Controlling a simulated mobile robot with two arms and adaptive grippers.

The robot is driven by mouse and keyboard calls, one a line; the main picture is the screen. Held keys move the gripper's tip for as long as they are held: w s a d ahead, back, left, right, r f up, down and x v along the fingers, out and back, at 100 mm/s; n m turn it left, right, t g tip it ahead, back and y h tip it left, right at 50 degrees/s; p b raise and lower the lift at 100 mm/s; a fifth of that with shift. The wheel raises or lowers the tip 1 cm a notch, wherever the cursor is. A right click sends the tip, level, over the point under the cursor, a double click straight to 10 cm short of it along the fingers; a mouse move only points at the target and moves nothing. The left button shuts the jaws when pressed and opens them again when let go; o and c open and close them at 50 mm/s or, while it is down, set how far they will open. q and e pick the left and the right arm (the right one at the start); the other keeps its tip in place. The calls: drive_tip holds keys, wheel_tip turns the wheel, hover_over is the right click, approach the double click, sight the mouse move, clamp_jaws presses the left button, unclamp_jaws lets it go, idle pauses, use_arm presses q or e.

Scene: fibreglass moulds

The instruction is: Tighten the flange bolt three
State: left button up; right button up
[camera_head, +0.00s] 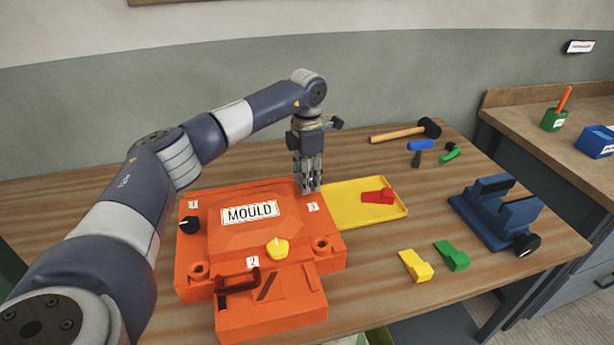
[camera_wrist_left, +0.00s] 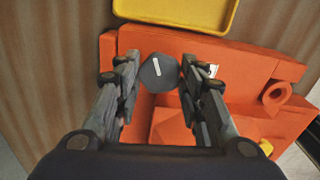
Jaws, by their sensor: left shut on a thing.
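The orange mould (camera_head: 262,200) sits on the wooden bench, with number labels at its flange. My left gripper (camera_head: 310,187) points down at the mould's back right corner, beside the label 3 (camera_head: 313,207). In the left wrist view its fingers are shut on flange bolt three (camera_wrist_left: 158,72), a dark grey knob with a white line on top. The fingers hide that bolt in the head view. A black knob (camera_head: 188,226) is by label 1 and a yellow knob (camera_head: 278,248) is by label 2. My right gripper is not in view.
A yellow tray (camera_head: 345,215) with a red wedge (camera_head: 377,196) lies right of the mould. A mallet (camera_head: 405,131), small tools, yellow (camera_head: 416,266) and green (camera_head: 451,256) wedges and a blue vice (camera_head: 497,212) stand further right. Bare bench lies between them.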

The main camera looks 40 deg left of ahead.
use_arm(q)
drive_tip(key=m, duration=0.3)
drive_tip(key=shift+m+p, duration=0.45)
drive_tip(key=shift+m, duration=1.45)
drive_tip(key=o, duration=1)
drive_tip(key=shift+o, duration=0.2)
